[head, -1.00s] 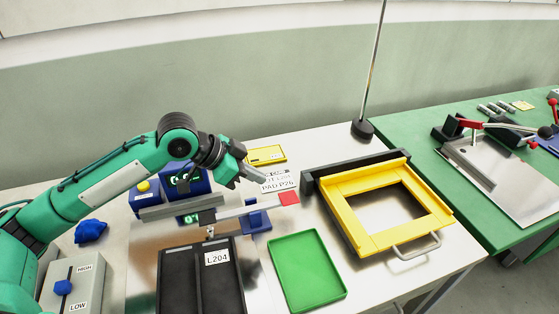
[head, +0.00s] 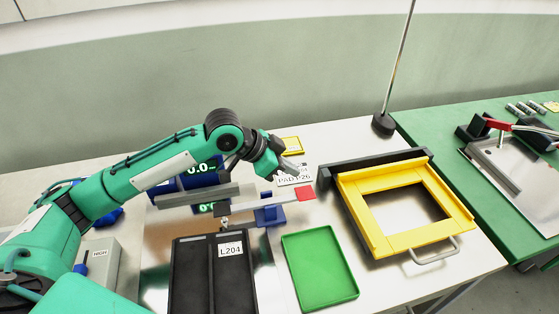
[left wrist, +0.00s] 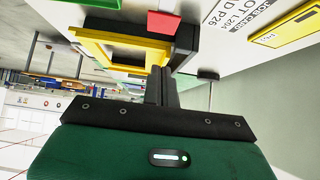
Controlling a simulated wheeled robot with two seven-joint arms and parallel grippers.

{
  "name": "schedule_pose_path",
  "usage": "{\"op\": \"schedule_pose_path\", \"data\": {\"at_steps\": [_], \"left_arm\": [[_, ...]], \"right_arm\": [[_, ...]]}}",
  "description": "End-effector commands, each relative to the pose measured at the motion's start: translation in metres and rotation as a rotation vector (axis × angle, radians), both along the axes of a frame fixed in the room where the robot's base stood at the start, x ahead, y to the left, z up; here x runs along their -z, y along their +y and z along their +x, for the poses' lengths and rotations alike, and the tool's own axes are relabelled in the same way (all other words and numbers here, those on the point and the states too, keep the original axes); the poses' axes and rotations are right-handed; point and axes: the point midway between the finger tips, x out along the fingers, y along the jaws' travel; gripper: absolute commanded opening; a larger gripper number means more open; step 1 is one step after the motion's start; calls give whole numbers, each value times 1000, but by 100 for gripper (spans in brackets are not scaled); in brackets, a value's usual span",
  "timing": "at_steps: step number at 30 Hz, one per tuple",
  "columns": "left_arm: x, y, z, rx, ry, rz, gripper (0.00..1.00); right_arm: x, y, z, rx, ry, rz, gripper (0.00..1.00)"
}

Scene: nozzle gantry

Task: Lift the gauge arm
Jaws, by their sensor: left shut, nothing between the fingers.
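The gauge arm (head: 280,201) is a pale bar ending in a red tip (head: 306,194), above the bench beside a blue post (head: 270,214). Its left part is partly hidden behind a grey bar. The red tip also shows in the left wrist view (left wrist: 165,23). My left gripper (head: 294,175) is shut and empty, just behind and slightly left of the red tip in the head view, with a visible gap. In the left wrist view the closed fingers (left wrist: 160,84) hold nothing. My right gripper is not in view.
A black two-part case (head: 192,278) labelled L204 and a green tray (head: 320,266) lie in front. A yellow frame (head: 375,188) with a black back bar stands to the right.

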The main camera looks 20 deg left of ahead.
Motion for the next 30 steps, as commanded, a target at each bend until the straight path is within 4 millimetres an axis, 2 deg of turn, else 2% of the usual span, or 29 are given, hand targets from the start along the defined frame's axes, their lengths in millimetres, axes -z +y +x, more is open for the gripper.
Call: {"op": "schedule_pose_path", "data": {"at_steps": [6, 9, 13, 19, 30], "left_arm": [[32, -28, 18, 1, 3, -1, 0], [49, -25, 16, -1, 6, 2, 0], [63, -25, 16, -1, 2, 1, 0], [71, -25, 16, -1, 0, 1, 0], [69, -25, 17, 0, 7, 10, 0]], "right_arm": [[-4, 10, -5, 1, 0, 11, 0], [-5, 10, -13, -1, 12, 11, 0], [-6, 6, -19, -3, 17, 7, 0], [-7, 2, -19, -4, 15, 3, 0], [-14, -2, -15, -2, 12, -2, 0]]}}
